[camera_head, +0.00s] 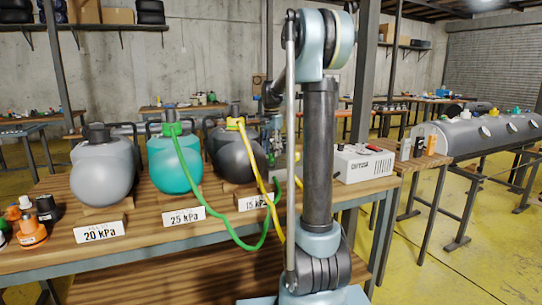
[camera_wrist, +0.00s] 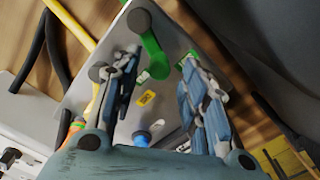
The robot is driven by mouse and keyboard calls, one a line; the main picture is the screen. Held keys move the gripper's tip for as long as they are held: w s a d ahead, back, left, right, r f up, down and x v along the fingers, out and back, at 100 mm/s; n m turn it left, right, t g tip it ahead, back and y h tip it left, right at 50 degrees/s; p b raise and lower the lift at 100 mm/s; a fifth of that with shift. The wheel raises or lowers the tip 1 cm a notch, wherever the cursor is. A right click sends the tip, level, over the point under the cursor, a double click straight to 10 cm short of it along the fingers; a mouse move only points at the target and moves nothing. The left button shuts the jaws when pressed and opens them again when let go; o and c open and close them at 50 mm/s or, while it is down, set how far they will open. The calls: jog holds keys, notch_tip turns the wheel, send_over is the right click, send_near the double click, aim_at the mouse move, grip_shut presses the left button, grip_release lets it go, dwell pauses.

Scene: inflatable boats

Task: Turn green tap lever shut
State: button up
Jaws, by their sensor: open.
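In the wrist view, a green elongated piece (camera_wrist: 152,48), which looks like the green tap lever, runs down from beside a dark round cap on a pale grey plate (camera_wrist: 118,32). My gripper (camera_wrist: 158,62) is open, with one finger on each side of this green piece; I cannot tell if either touches it. A smaller green bit (camera_wrist: 187,57) shows at the right fingertip. In the head view, my gripper (camera_head: 275,142) is small and partly hidden near my arm, behind the hoses; the lever cannot be made out there.
A green hose (camera_head: 222,222) and a yellow hose (camera_head: 256,165) run across the bench (camera_head: 150,240). Grey, teal (camera_head: 174,165) and black boats stand behind. A white box (camera_head: 362,164) stands right.

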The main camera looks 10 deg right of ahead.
jog(key=shift+f, duration=0.95)
grip_shut()
jog(key=shift+s+a+n, duration=0.1)
jog(key=shift+a+n, duration=0.45)
jog(key=shift+n, duration=0.65)
jog(key=shift+a+n, duration=0.5)
jog(key=shift+n, duration=0.7)
grip_release()
